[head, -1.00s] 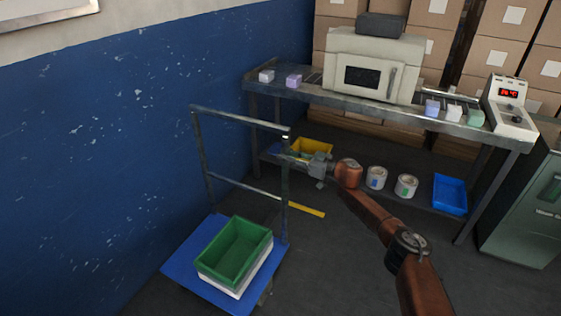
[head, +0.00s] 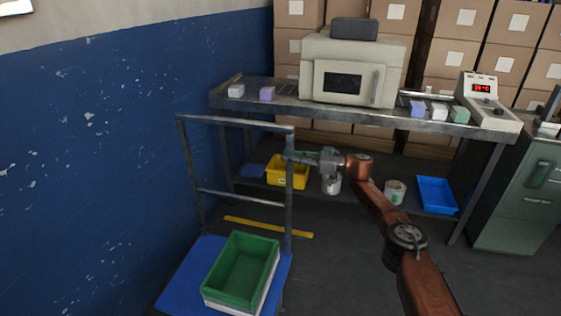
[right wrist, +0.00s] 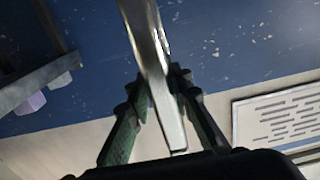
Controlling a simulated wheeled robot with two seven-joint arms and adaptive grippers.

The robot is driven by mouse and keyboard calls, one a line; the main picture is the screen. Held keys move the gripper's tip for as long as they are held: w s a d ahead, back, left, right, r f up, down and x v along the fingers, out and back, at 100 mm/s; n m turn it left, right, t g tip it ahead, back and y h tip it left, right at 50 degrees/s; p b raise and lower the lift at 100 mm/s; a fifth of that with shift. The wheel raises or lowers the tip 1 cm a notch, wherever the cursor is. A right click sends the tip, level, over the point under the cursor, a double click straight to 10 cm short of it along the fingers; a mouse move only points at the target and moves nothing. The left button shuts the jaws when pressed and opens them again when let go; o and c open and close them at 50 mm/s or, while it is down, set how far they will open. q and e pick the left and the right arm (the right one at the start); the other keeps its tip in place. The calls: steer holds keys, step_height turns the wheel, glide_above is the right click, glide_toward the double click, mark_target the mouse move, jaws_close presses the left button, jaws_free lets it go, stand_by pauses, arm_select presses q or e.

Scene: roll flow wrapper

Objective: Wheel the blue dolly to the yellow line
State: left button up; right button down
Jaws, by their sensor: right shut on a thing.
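The blue dolly (head: 182,279) stands at the lower left, beside the blue wall, with an upright grey metal handle frame (head: 238,121). A green crate (head: 240,270) on a white one rests on its deck. My right gripper (head: 290,156) is shut on the right post of the handle frame. In the right wrist view the fingers (right wrist: 155,110) close around the metal post (right wrist: 158,70). The yellow line (head: 268,227) lies on the floor behind the dolly deck, partly behind the handle post. My left gripper is not in view.
A metal workbench (head: 300,103) with a wrapper machine (head: 350,72) stands beyond the line. Its lower shelf holds a yellow bin (head: 288,172), white cans and a blue tray (head: 437,194). A green cabinet (head: 520,195) is at right. Open floor lies between dolly and bench.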

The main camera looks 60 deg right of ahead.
steer(key=shift+w, duration=0.15)
steer(key=shift+f, duration=0.1)
steer(key=c, duration=1.9)
jaws_free()
steer(key=shift+w, duration=0.15)
steer(key=shift+c, duration=0.2)
steer(key=shift+o, duration=1.1)
steer(key=shift+s+d, duration=0.15)
steer(key=shift+s, duration=0.05)
steer(key=shift+s, duration=0.1)
steer(key=v, duration=1.2)
steer(key=shift+d, duration=0.1)
